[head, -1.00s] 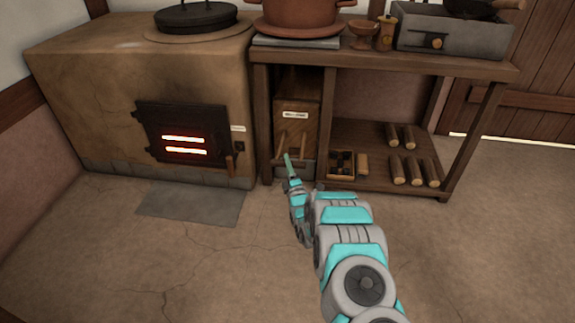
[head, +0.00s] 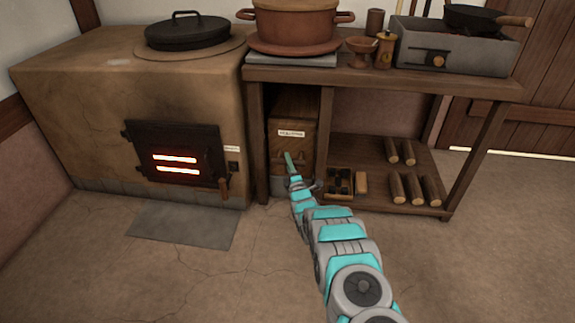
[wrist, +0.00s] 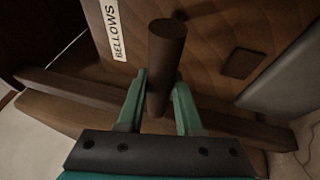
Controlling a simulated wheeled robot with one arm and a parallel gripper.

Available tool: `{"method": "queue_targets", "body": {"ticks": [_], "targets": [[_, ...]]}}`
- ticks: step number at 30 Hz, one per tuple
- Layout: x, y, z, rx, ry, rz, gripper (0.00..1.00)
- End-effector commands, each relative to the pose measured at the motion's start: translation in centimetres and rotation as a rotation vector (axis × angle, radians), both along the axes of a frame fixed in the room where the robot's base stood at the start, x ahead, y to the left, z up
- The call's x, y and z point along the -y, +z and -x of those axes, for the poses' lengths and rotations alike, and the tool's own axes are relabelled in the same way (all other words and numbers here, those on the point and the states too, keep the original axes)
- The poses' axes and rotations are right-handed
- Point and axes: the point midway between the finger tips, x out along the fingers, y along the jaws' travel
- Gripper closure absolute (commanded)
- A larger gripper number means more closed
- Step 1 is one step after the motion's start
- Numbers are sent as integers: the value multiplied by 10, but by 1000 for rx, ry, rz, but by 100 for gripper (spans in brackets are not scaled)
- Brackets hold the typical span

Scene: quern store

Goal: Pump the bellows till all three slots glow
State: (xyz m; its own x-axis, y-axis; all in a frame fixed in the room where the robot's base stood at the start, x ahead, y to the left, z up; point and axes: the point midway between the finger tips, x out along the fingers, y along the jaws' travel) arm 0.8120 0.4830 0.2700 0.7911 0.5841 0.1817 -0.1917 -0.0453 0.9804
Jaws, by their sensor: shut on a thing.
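The bellows box (head: 293,118) is a brown wooden case under the bench, with a white label; the wrist view shows its "BELLOWS" label (wrist: 116,30). My gripper (head: 289,162) is at the lower front of the box. In the wrist view my gripper (wrist: 159,98) has its two teal fingers shut on the bellows handle (wrist: 166,55), a dark round wooden bar. A wooden crosspiece (wrist: 60,86) runs behind the fingers. In the black stove door (head: 175,152), two horizontal slots (head: 175,158) glow orange-white. I cannot make out a third slot.
The clay stove (head: 75,110) stands left of the bench (head: 400,82), with a grey slab (head: 182,225) on the floor before it. A small box (head: 338,183) and several logs (head: 408,188) lie on the lower shelf right of the bellows. The front floor is clear.

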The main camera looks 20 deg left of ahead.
Motion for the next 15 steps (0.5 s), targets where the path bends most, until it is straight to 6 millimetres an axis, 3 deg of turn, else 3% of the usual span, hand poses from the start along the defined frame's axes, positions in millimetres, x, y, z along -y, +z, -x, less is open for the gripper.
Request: {"method": "queue_targets", "body": {"ticks": [12, 13, 15], "targets": [[0, -3, -4, -7, -2, 2, 100], [0, -3, -4, -7, -2, 2, 63], [0, -3, -4, -6, -2, 2, 55]]}}
